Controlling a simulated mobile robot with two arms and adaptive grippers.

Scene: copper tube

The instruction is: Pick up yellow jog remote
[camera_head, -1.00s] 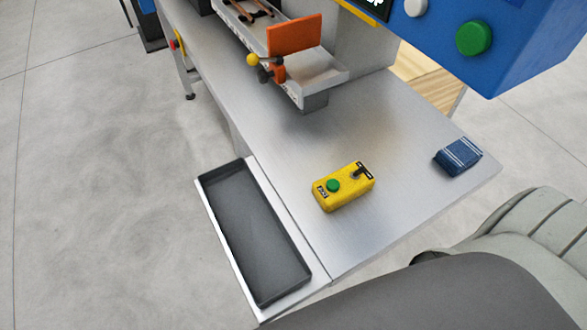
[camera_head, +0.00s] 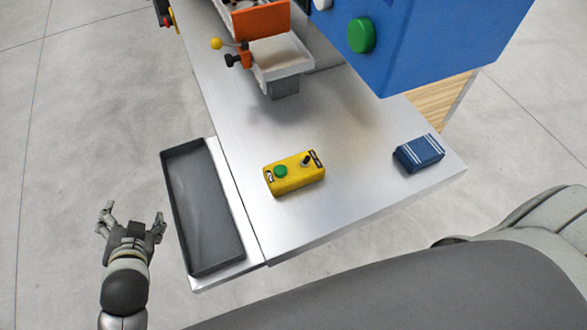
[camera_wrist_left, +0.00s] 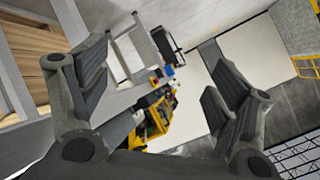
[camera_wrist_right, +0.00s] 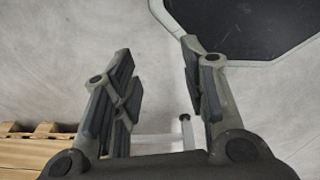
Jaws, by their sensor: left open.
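The yellow jog remote (camera_head: 294,174) lies on the metal table, right of the dark tray. It has a green button and a small black lever on top. My left gripper (camera_head: 133,218) is open and empty, over the floor left of the tray and apart from the remote. In the left wrist view the left gripper's fingers (camera_wrist_left: 160,88) are spread with nothing between them. My right gripper shows only in the right wrist view (camera_wrist_right: 160,90), with its fingers apart and nothing between them. The remote does not show in either wrist view.
The dark tray (camera_head: 172,190) sits along the table's left edge. A blue machine box with a green button (camera_head: 362,36) and an orange-guarded chute (camera_head: 280,55) stand behind. The metal table (camera_head: 330,200) is clear around the remote.

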